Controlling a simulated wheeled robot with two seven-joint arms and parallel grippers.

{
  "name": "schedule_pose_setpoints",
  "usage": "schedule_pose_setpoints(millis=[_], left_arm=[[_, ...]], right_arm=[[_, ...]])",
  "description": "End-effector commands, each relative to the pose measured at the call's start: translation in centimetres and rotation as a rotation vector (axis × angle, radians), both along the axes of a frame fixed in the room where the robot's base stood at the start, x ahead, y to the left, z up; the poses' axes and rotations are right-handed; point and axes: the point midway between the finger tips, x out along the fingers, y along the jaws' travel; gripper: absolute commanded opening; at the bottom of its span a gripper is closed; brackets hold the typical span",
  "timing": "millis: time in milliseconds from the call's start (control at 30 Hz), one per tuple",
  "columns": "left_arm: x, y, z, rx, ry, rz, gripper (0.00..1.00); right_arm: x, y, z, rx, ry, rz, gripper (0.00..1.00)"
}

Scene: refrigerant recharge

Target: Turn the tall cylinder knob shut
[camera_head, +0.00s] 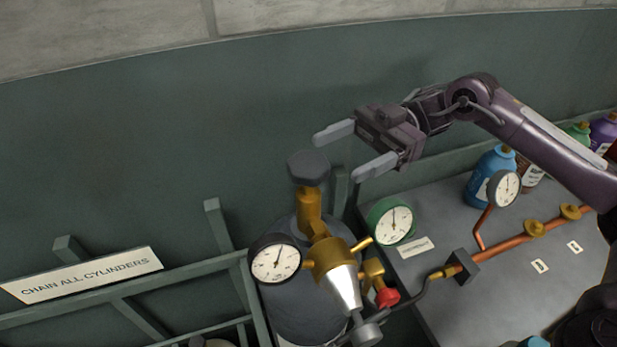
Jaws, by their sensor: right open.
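The tall cylinder (290,312) is a dark grey tank standing at the lower middle. Its dark round knob (308,168) sits on top of a brass valve stem (309,208). My right gripper (344,152) comes in from the right and is open, its two grey fingers pointing left. In the picture the fingertips are just above and to the right of the knob, with nothing between them. I cannot tell whether the near finger touches the knob; a small gap shows. My left gripper is not in view.
A black-rimmed gauge (275,261), a green-rimmed gauge (391,222) and a red knob (387,298) crowd the regulator. A grey bench (440,215) on the right carries copper piping (505,243) and bottles, including a blue one (489,178). A rack rail with a sign (85,275) stands left.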

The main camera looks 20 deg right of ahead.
Motion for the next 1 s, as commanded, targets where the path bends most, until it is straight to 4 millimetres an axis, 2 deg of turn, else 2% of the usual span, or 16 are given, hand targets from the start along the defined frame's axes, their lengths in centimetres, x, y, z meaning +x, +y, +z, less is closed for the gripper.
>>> schedule_pose_setpoints(millis=[33,167,367,567,733,1000], left_arm=[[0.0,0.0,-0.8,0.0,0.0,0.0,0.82],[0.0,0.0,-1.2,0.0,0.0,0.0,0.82],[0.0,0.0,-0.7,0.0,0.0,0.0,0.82],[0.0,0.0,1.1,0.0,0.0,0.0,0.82],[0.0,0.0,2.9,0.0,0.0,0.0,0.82],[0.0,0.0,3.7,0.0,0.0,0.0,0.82]], right_arm=[[0.2,-0.2,0.1,-0.004,-0.007,0.012,0.72],[0.4,-0.5,0.6,-0.012,-0.001,0.033,0.72],[0.3,-0.1,1.0,-0.016,0.005,0.044,0.72],[-0.4,1.8,1.2,-0.015,0.006,0.044,0.72],[-1.4,4.5,1.3,-0.013,0.006,0.045,0.72],[-2.0,6.7,0.9,-0.015,0.003,0.041,0.72]])
